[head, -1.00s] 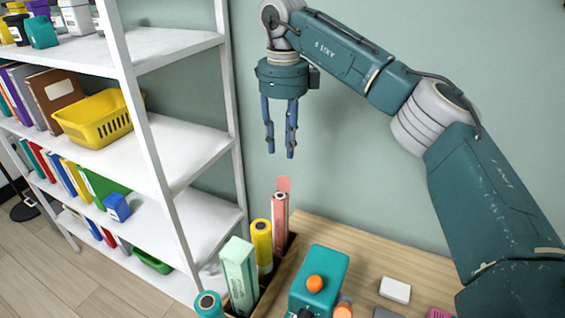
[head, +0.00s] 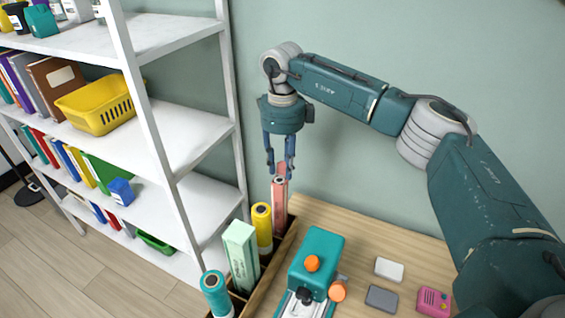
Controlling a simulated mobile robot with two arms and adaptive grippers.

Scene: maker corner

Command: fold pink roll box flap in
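The pink roll box (head: 280,205) stands upright at the far end of the wooden holder (head: 289,244), with a dark round roll end in its top. Its lighter pink flap (head: 281,168) sticks up at the back of the top. My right gripper (head: 279,175) points down right at the top of the box, its blue fingers apart. The fingers partly cover the flap; I cannot tell whether they touch it. My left gripper is not in view.
A yellow roll (head: 262,228), a pale green box (head: 241,255) and a teal roll (head: 216,292) stand in the holder. A teal machine (head: 318,258) with orange knobs is beside it on the wooden table (head: 359,241). White shelving (head: 182,205) is at left.

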